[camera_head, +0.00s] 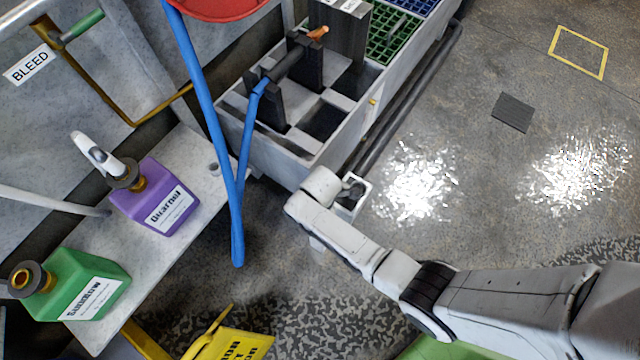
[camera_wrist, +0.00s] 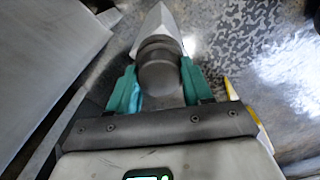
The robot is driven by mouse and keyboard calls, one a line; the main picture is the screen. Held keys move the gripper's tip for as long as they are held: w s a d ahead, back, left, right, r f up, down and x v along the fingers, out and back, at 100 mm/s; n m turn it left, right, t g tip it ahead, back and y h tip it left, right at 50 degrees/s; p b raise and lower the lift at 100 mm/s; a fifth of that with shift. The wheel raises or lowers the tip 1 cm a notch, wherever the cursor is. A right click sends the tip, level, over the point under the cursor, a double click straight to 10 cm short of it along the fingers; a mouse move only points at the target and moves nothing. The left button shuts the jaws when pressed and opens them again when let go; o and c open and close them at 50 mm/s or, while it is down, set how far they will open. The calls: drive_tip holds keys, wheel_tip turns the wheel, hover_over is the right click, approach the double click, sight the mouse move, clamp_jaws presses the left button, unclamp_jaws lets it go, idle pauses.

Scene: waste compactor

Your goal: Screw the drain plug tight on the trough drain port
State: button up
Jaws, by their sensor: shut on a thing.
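In the wrist view my gripper (camera_wrist: 160,82) has its two teal fingers closed on the sides of a dark grey round piece, which looks like the drain plug (camera_wrist: 158,70). A dark collar and a pale pointed piece (camera_wrist: 158,22) show just beyond it; I cannot tell whether this is the drain port or how the plug sits against it. In the head view my arm reaches to the near lower corner of the grey trough (camera_head: 284,165). My wrist hides the fingers, the plug and any port there.
A blue hose (camera_head: 238,200) hangs left of my wrist. A purple bottle (camera_head: 160,200) and a green bottle (camera_head: 85,285) stand on a ledge at the left. A yellow sign (camera_head: 235,343) is at the bottom. Open floor (camera_head: 480,190) lies to the right.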

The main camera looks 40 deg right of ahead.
drive_tip(key=shift+r+p, duration=2)
drive_tip(key=shift+r, duration=0.2)
